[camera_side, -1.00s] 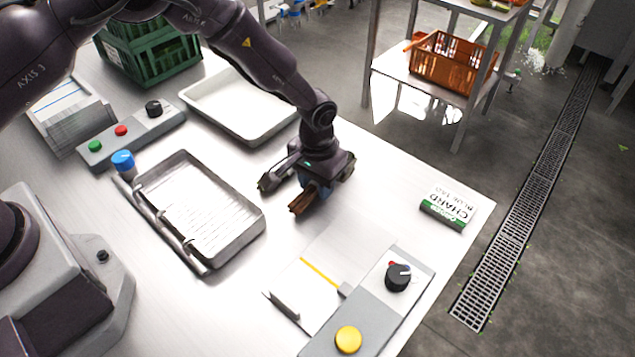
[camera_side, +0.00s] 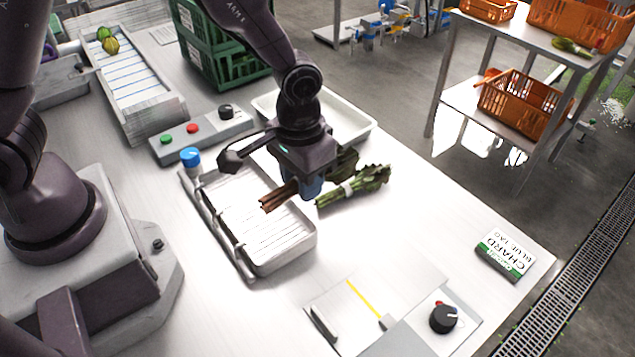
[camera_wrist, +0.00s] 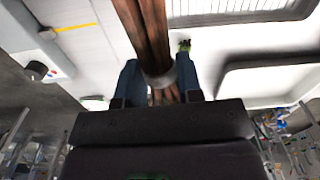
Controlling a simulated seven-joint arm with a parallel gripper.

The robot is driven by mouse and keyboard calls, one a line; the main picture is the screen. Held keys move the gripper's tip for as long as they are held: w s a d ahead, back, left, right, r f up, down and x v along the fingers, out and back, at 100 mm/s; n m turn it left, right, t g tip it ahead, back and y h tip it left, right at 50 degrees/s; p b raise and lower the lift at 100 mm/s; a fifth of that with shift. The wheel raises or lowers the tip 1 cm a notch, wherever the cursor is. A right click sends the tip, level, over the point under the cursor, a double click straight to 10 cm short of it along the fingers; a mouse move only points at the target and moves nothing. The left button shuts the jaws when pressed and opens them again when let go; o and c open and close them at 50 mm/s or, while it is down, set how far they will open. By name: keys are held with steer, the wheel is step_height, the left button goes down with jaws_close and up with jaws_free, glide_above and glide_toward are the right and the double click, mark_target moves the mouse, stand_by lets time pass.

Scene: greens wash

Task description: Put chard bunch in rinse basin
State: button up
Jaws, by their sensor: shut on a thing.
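My gripper (camera_side: 308,186) is shut on a bunch with brown-red stems (camera_side: 277,197), which I take to be the chard bunch. In the wrist view the stems (camera_wrist: 145,30) pass between my blue fingers (camera_wrist: 160,82), with a grey band around them. Dark leaves (camera_side: 346,162) show behind the gripper and seem to be its other end. A metal basin (camera_side: 252,276) with a slatted floor and a blue knob, likely the rinse basin, lies left of my gripper. The stem ends appear over the basin's right part; their height above it is unclear.
A green leafy bunch (camera_side: 362,184) with a white band lies just right of my gripper. A white tray (camera_side: 361,131) stands behind it. A button panel (camera_side: 205,134) and green crates (camera_side: 215,55) are further back.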

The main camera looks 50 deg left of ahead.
steer(key=s+a+f+n, duration=0.2)
steer(key=s+n, duration=0.1)
steer(key=n, duration=1.4)
glide_toward(261, 221)
steer(key=shift+a+f, duration=0.1)
steer(key=shift+f, duration=3.45)
steer(key=shift+f, duration=0.15)
steer(key=o, duration=0.9)
steer(key=shift+o, duration=0.2)
